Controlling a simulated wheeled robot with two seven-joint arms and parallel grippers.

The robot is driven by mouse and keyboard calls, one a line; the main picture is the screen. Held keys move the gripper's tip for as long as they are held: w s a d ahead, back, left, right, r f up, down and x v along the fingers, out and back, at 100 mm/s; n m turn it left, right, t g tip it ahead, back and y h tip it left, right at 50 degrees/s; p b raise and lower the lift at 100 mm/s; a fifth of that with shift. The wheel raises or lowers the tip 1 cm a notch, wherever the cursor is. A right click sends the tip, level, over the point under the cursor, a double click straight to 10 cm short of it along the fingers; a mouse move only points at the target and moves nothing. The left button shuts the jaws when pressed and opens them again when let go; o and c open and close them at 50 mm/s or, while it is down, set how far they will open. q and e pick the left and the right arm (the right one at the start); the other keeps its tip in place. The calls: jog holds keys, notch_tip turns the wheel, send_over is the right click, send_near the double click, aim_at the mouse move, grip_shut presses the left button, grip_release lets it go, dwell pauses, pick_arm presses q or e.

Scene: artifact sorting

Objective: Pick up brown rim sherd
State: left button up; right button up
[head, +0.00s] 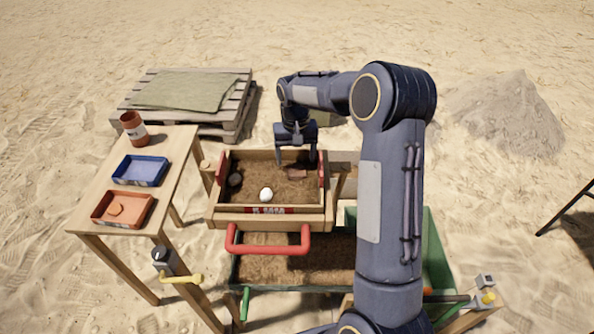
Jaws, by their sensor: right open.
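A reddish-brown sherd (297,174) lies on the soil in the wooden sieve box (272,222), near its back right corner. It looks like the brown rim sherd, but it is too small to make out a rim. My right gripper (296,161) reaches down over the back of the box with its fingers apart and empty. The fingertips are above and just behind the sherd, and I see no contact. My left gripper is not in view.
A white rounded piece (266,194) and a grey stone (235,180) share the box. A red handle (267,240) is at its front. On the left table (87,212) are a brown jar (133,128), a blue tray (140,171) and an orange tray (138,216) holding an orange piece.

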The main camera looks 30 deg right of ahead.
jog(key=shift+f, duration=1.25)
jog(key=c, duration=1)
jog(key=shift+c, duration=0.2)
jog(key=shift+r, duration=0.2)
